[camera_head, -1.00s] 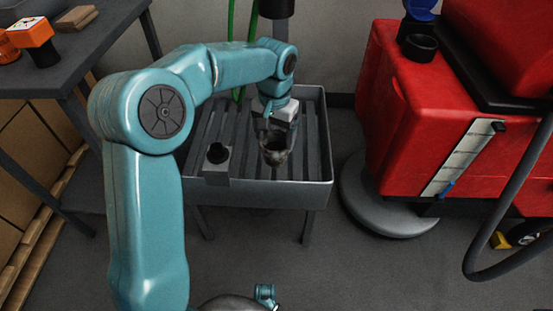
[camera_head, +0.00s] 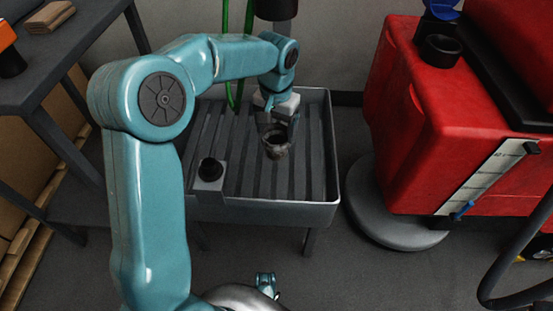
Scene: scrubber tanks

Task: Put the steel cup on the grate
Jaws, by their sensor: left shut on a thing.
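The steel cup (camera_head: 277,150) is a small grey-brown open vessel over the slatted grate (camera_head: 239,165) of a grey basin. My left gripper (camera_head: 276,127) reaches down from above and is shut on the cup at its back rim. The cup looks roughly upright with its dark mouth facing up. I cannot tell whether its base touches the slats or hangs just above them.
A black knob (camera_head: 210,170) on a grey block sits at the basin's front left. A green hose (camera_head: 226,80) hangs behind. A red tank machine (camera_head: 440,120) stands to the right, and a dark table (camera_head: 65,70) to the left. The grate's right side is clear.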

